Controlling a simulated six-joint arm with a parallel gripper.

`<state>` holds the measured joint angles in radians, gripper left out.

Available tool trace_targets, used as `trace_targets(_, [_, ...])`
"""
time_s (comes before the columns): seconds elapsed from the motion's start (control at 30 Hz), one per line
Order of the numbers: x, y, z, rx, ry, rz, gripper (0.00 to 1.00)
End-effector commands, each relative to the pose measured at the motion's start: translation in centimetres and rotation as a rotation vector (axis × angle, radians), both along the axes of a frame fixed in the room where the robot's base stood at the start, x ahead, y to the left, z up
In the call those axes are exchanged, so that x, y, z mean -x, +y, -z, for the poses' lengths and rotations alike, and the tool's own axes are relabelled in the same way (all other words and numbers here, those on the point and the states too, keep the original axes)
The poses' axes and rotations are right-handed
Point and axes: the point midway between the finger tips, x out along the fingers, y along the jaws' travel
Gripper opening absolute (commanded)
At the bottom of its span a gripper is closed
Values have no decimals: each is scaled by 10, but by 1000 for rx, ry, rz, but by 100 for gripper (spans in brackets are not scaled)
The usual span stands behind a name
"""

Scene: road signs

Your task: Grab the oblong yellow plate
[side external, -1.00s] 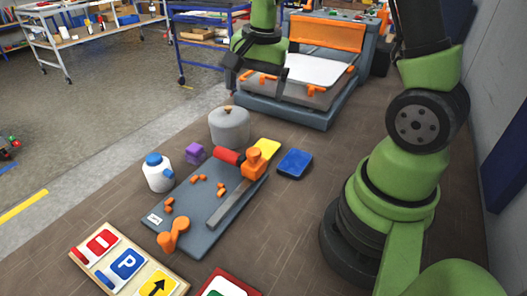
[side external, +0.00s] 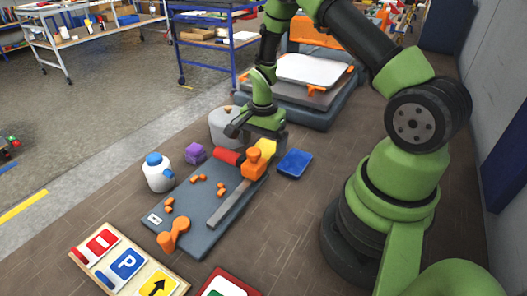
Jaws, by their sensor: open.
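The yellow plate (side external: 267,147) lies at the far end of the grey work board, beside an orange clamp block. My gripper (side external: 254,140) is right above it, pointing down, and hides part of it. The gripper is open. I cannot tell whether its fingers touch the plate.
A red cylinder (side external: 229,156) and the orange clamp (side external: 253,165) stand close to the plate. A blue tray (side external: 295,163) lies to the right, a grey pot (side external: 222,127) behind left. A purple block (side external: 195,153) and a white bottle (side external: 157,173) stand left of the grey board (side external: 190,222).

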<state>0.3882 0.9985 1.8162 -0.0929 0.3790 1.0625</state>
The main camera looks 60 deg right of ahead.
Motion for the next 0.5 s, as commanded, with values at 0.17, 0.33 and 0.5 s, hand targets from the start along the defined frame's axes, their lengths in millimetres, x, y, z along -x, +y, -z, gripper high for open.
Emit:
trace_targets(0.17, [0, 0, 18, 0, -1, 1, 94])
trace_targets(0.33, [0, 0, 20, 0, -1, 1, 94])
trace_targets(0.5, [0, 0, 19, 0, -1, 1, 71])
